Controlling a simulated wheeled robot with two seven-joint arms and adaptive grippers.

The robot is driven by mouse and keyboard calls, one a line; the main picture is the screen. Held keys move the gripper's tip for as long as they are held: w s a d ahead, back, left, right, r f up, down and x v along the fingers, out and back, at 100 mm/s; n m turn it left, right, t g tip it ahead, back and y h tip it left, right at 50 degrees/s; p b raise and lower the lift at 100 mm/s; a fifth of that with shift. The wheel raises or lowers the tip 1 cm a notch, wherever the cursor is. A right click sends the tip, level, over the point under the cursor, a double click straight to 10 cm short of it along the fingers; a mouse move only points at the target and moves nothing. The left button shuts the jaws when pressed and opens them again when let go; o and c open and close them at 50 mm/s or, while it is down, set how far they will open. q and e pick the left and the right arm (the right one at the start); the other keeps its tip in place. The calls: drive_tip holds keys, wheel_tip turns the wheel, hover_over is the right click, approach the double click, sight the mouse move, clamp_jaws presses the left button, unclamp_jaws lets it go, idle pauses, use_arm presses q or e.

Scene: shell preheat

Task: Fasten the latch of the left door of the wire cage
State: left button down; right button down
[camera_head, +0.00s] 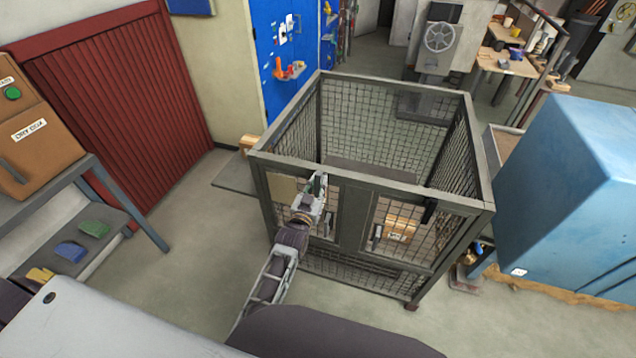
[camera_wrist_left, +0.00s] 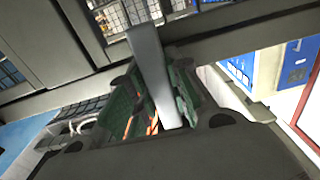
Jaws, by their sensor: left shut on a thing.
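The wire cage (camera_head: 480,205) stands in the middle of the head view, with a dark grey frame and mesh sides. Its left door (camera_head: 285,190) is at the front left, partly covered by my left arm; it looks in line with the front frame. My left gripper (camera_head: 318,183) is at the upper part of this door. In the left wrist view the green-padded fingers (camera_wrist_left: 155,95) are shut around a flat grey bar (camera_wrist_left: 147,58), which looks like the latch lever. The latch's seat is hidden in the head view. My right gripper is not in view.
A blue covered block (camera_head: 570,190) stands close at the right. A bench with coloured gloves (camera_head: 95,229) is at the left. Open floor lies between bench and cage.

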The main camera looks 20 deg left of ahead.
use_arm(q)
drive_tip(key=shift+f, duration=0.1)
idle(0.4)
drive_tip(key=c, duration=1.3)
unclamp_jaws()
drive_tip(key=shift+s+a, duration=0.2)
drive_tip(key=shift+s, duration=5.8)
